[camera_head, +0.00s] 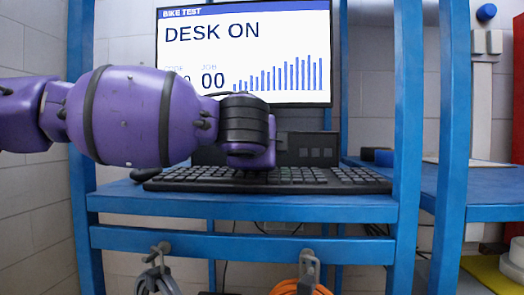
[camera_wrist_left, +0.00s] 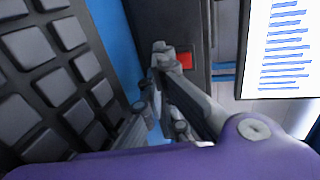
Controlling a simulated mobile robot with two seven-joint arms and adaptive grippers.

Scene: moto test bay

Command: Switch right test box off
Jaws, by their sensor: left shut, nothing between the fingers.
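My left arm comes in from the left in the head view, with its purple wrist in front of a dark box (camera_head: 307,148) below the monitor. That wrist hides the left gripper there. In the left wrist view a dark box (camera_wrist_left: 193,22) carries a red switch (camera_wrist_left: 183,61). My left gripper (camera_wrist_left: 160,50) is shut and empty, its tips right beside the red switch; I cannot tell whether they touch it. I cannot tell which test box this is. The monitor (camera_head: 245,50) reads "BIKE TEST" and "DESK ON". My right gripper is not in view.
A black keyboard (camera_head: 300,180) lies on the blue desk (camera_head: 240,208), under and in front of my wrist; it fills the left of the wrist view. Blue posts (camera_head: 408,120) stand on both sides. An orange cable (camera_head: 300,287) hangs below the desk.

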